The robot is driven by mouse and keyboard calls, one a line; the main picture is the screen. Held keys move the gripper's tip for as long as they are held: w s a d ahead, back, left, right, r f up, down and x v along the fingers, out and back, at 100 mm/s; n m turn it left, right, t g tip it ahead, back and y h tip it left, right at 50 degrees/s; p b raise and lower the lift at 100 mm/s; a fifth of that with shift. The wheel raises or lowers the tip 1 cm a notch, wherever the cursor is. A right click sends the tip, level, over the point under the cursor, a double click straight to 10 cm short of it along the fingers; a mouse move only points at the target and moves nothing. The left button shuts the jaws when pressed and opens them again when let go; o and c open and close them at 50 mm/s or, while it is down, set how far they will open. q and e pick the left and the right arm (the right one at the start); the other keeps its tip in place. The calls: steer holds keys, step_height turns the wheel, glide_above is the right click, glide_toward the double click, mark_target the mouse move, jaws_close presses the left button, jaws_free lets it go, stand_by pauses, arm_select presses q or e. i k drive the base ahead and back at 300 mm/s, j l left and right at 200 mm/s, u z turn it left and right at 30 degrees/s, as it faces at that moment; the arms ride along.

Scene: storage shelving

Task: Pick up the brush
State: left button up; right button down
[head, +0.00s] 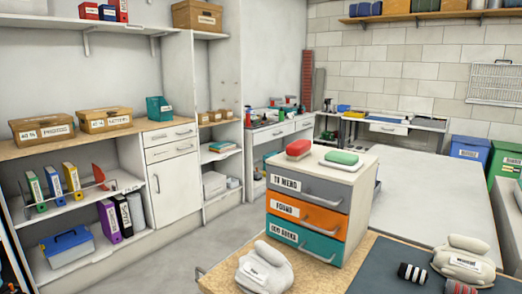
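No object shows clearly as a brush. Two small block-shaped things lie apart on top of a small drawer unit (360,176) in the middle of the head view. One is a red block (299,147) with a paler underside, at the left. The other is a green block (341,157) with a pale underside, at the right. Either could be a brush, but bristles are too small to make out.
The unit's grey, orange and teal drawers are shut. Shelving (78,247) lines the left. Open floor (180,262) lies between.

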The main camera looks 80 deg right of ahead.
mark_target(296, 151)
steer(key=z, duration=0.45)
steer(key=j+z, duration=0.1)
steer(key=z, duration=0.75)
steer(key=j+z, duration=0.15)
steer(key=z, duration=0.75)
steer(key=j+z, duration=0.15)
steer(key=z, duration=0.7)
